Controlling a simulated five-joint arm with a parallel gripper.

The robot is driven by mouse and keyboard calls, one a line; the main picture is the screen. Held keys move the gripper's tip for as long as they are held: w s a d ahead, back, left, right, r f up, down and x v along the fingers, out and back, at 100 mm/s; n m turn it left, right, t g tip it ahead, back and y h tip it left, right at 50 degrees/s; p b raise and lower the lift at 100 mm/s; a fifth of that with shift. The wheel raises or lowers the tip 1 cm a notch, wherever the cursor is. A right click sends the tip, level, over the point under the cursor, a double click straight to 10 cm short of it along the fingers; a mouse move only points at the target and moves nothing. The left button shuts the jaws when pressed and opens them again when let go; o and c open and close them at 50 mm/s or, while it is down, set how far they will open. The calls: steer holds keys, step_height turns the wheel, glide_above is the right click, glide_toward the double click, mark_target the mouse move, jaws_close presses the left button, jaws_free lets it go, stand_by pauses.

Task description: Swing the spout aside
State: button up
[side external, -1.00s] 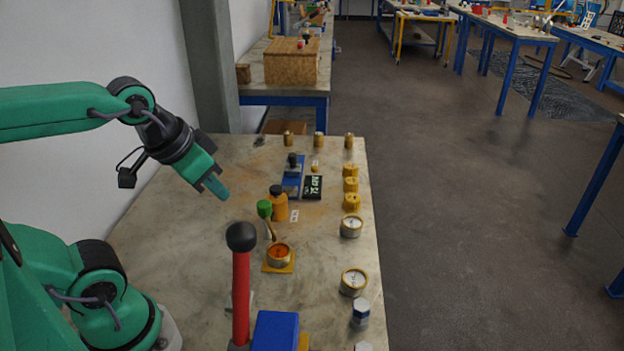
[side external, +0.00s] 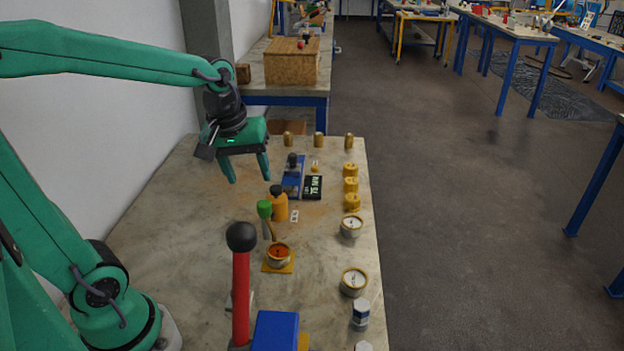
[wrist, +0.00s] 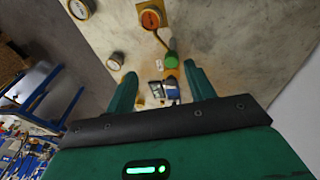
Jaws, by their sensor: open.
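A slim brass-coloured spout (side external: 271,231) slants down from a green knob (side external: 264,209) towards a flanged vessel (side external: 278,256) with orange contents on a yellow square plate. In the wrist view the spout (wrist: 161,40) shows between the green knob (wrist: 169,59) and the vessel (wrist: 150,19). My gripper (side external: 247,175) is open and empty, fingers pointing down, above the bench and apart from the knob. In the wrist view its two fingers (wrist: 160,86) stand wide apart, with the knob beyond them.
An orange bottle (side external: 279,206) stands close behind the green knob. A blue fixture (side external: 292,180) and a digital display (side external: 313,187) are farther back. A tall red lever (side external: 241,295) with a black ball rises in front. The bench's left side is clear.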

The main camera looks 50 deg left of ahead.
mark_target(264, 203)
steer(key=w+a+f+n+g, duration=0.1)
steer(key=w+a+f+n, duration=0.2)
steer(key=w+f+n, duration=0.1)
steer(key=n, duration=0.1)
steer(key=w+a+f+n+g, duration=0.1)
steer(key=w+a+f+n, duration=0.1)
steer(key=f+n, duration=0.1)
steer(key=shift+w+a+f+g, duration=0.1)
steer(key=shift+w+a+g, duration=0.15)
steer(key=shift+a+g, duration=0.1)
steer(key=shift+f, duration=0.1)
steer(key=shift+f, duration=3.8)
steer(key=shift+c, duration=0.2)
jaws_close()
